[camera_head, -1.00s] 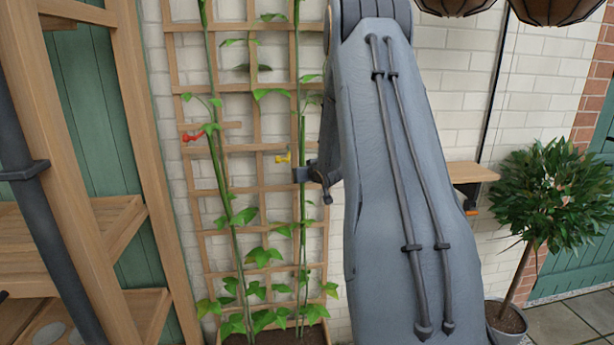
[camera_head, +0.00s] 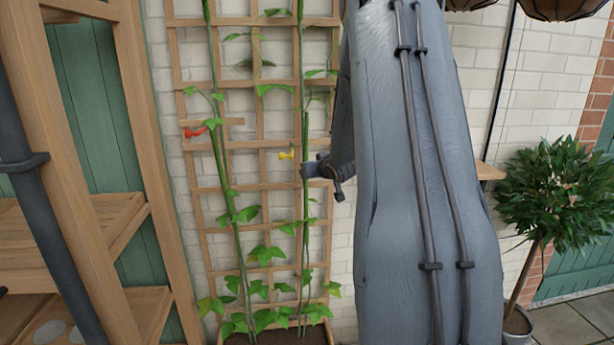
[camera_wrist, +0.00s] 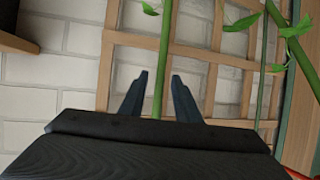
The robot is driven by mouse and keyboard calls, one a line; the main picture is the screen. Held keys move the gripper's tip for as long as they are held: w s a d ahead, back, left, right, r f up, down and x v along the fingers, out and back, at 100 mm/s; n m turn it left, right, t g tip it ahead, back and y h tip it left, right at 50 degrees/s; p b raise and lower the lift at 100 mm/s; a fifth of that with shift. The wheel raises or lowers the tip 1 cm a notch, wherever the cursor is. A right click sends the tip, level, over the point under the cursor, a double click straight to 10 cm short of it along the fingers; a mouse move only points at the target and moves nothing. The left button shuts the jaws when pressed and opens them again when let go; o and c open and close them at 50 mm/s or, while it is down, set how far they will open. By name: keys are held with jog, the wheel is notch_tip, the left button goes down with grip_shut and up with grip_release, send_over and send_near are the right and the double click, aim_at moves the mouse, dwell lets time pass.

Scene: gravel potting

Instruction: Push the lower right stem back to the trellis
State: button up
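The right green stem (camera_head: 305,215) rises from the planter in front of the wooden trellis (camera_head: 262,187). Its lower piece has a top end beside the yellow clip (camera_head: 287,154). My gripper (camera_head: 308,171) is at this stem, a little below the clip, coming from the right. In the wrist view, the stem (camera_wrist: 164,60) passes between the two fingers of my gripper (camera_wrist: 159,85). The fingers stand apart, with gaps on both sides of the stem. The gap between stem and trellis cannot be judged exactly. The clip is not clear in the wrist view.
A planter (camera_head: 275,338) stands below the trellis. A wooden shelf unit (camera_head: 140,150) is at the left. A small wall shelf (camera_head: 490,171), a potted tree (camera_head: 555,195) and hanging baskets (camera_head: 560,10) are at the right.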

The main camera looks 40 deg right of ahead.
jog(key=shift+v, duration=1.05)
jog(key=shift+a, duration=0.15)
jog(key=s+a+f+g, duration=0.3)
jog(key=a, duration=0.8)
jog(key=s+a+f+n+g+y, duration=0.1)
jog(key=s+a+f+g, duration=0.3)
jog(key=s+a, duration=0.8)
jog(key=s+a+f+n+g+y, duration=0.2)
jog(key=s+a+f+g, duration=0.1)
jog(key=s+a, duration=0.9)
jog(key=s+g, duration=0.1)
jog(key=s, duration=0.1)
jog(key=shift+s+a+f+b, duration=0.2)
jog(key=shift+s+f+b, duration=0.1)
jog(key=shift+f+b, duration=0.1)
